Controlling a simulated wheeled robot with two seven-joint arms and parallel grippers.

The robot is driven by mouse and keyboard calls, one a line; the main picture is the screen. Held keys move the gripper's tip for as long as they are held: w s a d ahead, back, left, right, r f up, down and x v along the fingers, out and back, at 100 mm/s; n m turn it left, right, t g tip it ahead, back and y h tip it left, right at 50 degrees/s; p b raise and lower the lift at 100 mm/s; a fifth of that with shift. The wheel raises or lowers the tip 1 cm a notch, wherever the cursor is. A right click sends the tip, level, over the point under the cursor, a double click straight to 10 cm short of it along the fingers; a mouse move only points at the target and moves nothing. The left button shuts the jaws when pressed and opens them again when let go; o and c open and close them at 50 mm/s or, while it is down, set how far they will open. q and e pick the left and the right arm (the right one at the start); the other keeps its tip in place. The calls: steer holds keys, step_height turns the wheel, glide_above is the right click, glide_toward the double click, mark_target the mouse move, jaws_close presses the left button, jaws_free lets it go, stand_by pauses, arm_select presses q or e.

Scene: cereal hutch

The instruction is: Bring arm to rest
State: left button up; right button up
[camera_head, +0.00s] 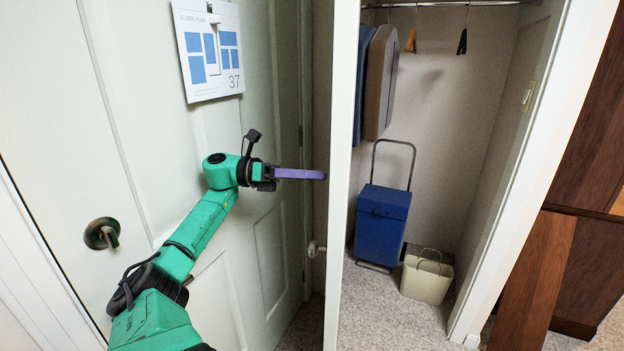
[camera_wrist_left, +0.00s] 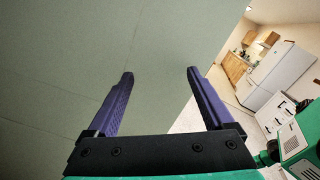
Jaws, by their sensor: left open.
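My left arm comes in from the lower left in the head view. Its gripper (camera_head: 318,175) is held out level in front of the pale door, with the purple fingers pointing right toward the white closet frame. In the left wrist view the two purple fingers (camera_wrist_left: 160,75) are spread apart with nothing between them. A flat grey-green surface lies beyond them. I cannot tell whether the fingertips touch anything. My right gripper is not in view.
The pale door (camera_head: 150,150) has a round knob (camera_head: 102,234) and a floor plan sheet (camera_head: 208,50). Right of the white frame (camera_head: 341,200), an open closet holds a blue wheeled box (camera_head: 381,215), a cream bin (camera_head: 427,278) and hanging items. Brown wooden panels (camera_head: 535,285) stand at right.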

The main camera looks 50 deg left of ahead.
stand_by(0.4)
arm_select(q)
steer(key=w+a+f+n+t+y+p, duration=0.1)
steer(key=w+a+f+n+t+y, duration=0.25)
steer(key=f+n, duration=0.5)
steer(key=a+f+n+t+y+p, duration=0.1)
steer(key=a+f+n+t+y, duration=0.1)
steer(key=a+f+n+y, duration=0.55)
step_height(320, 180, down, 16)
steer(key=s+f+n+g+y, duration=0.1)
steer(key=s+n+g+y, duration=0.15)
steer(key=n, duration=0.55)
steer(key=s+d+f+n+g+y+p, duration=0.1)
steer(key=s+d+f+n+g, duration=0.3)
steer(key=f, duration=0.6)
steer(key=s+d+f+n+g+y, duration=0.1)
steer(key=s+d+f+n, duration=0.3)
steer(key=f, duration=0.6)
steer(key=s+d+f+n+g+h, duration=0.1)
steer(key=s+d+f+g, duration=0.3)
steer(key=s+d+f, duration=0.4)
steer(key=s+d+f+n+g+h+p, duration=0.1)
steer(key=s+d+f+n+g, duration=0.3)
steer(key=s+d+f, duration=0.4)
steer(key=s+d+g, duration=0.1)
steer(key=s+d, duration=0.6)
steer(key=shift+d+f+g+p, duration=0.3)
steer(key=shift+f, duration=0.05)
